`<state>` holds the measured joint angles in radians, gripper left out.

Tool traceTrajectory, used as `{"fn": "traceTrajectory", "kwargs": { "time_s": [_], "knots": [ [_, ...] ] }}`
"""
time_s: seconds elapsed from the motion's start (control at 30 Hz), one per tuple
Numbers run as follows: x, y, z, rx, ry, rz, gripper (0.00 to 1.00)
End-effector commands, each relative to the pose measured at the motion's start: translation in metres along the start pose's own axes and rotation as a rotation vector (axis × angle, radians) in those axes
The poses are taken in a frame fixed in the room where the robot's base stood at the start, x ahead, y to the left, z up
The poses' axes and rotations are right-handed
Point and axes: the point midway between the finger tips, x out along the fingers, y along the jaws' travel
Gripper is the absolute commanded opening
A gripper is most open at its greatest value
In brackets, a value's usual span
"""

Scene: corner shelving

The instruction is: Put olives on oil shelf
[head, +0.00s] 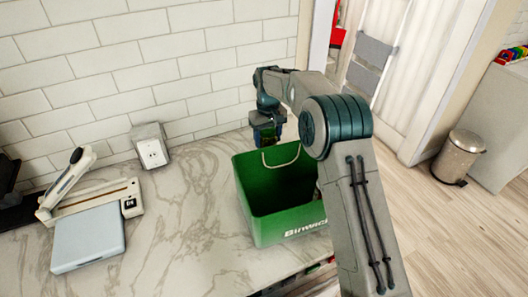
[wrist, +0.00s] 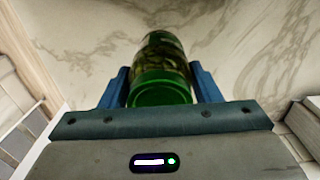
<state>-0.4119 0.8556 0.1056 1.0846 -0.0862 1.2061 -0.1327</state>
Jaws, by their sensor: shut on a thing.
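A glass jar of olives (wrist: 163,52) with a green lid is between the blue fingers of my gripper (wrist: 160,82) in the wrist view. The fingers are shut on its sides, with the lid toward the camera and the marble surface beyond it. In the head view my gripper (head: 267,133) points down at the back rim of a green basket, near the tiled wall. The jar is mostly hidden there, so its height above the counter is unclear. I cannot make out an oil shelf in either view.
The green basket (head: 262,215) with white lettering stands on the marble counter (head: 185,225). A white outlet box (head: 151,147), a slicer-like device (head: 100,197) and a pale blue flat box (head: 88,243) are to the left. A metal bin (head: 458,156) stands on the floor at right.

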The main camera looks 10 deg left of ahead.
Motion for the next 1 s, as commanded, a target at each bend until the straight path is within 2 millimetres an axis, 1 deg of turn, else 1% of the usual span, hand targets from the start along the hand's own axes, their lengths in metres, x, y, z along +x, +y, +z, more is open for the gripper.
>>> {"fn": "traceTrajectory", "kwargs": {
  "time_s": [0.17, 0.4, 0.77, 0.8, 0.87, 1.0],
  "knots": [
    [0.011, 0.000, 0.000, 0.000, 0.001, 0.000, 0.19],
    [0.041, -0.001, -0.001, -0.001, 0.001, 0.000, 0.19],
    [0.048, -0.001, -0.001, -0.001, 0.003, 0.000, 0.19],
    [0.048, -0.001, -0.001, -0.001, 0.001, 0.000, 0.63],
    [0.048, -0.001, -0.001, -0.001, 0.001, 0.000, 0.79],
    [0.047, -0.001, -0.001, -0.001, 0.001, 0.000, 0.79]
  ]
}}
